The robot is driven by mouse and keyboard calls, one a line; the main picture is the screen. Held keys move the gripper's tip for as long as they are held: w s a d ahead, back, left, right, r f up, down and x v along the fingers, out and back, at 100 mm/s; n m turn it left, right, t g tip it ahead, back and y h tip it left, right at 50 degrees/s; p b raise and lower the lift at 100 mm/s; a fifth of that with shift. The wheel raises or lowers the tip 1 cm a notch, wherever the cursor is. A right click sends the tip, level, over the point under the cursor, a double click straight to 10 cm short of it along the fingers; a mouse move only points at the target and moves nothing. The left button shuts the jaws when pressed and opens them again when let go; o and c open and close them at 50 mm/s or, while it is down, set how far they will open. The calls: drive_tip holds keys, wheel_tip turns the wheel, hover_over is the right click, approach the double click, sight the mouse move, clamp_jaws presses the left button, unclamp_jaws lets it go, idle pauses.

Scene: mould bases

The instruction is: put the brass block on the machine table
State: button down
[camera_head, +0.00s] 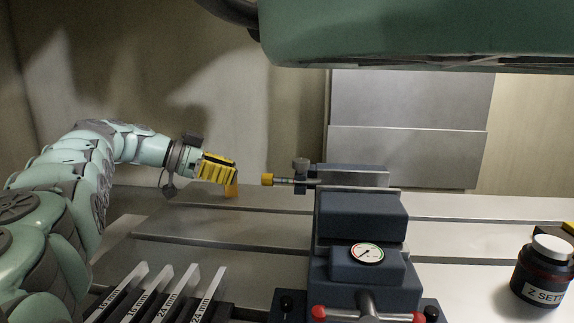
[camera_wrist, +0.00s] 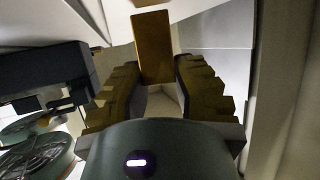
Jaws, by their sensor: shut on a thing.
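The brass block (camera_head: 232,188) is a small golden piece at the tips of my gripper (camera_head: 226,174), left of the vise in the head view. In the wrist view the brass block (camera_wrist: 153,45) stands out beyond the fingertips, with one yellow-brown finger on each side. My gripper (camera_wrist: 157,75) is shut on it. The machine table (camera_head: 460,236) is the pale metal surface with long slots. The block shows against the table's rear left part. I cannot tell whether its lower end touches the table.
A dark blue vise (camera_head: 361,217) with a dial and red-tipped handle stands mid-table. A yellow-tipped rod (camera_head: 267,179) points from it towards my gripper. Labelled metal strips (camera_head: 160,294) stand at front left. A black Z setter (camera_head: 540,277) stands at right. The table's left rear is clear.

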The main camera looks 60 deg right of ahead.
drive_tip(key=shift+f, duration=0.25)
drive_tip(key=shift+f, duration=0.15)
drive_tip(key=c, duration=0.9)
unclamp_jaws()
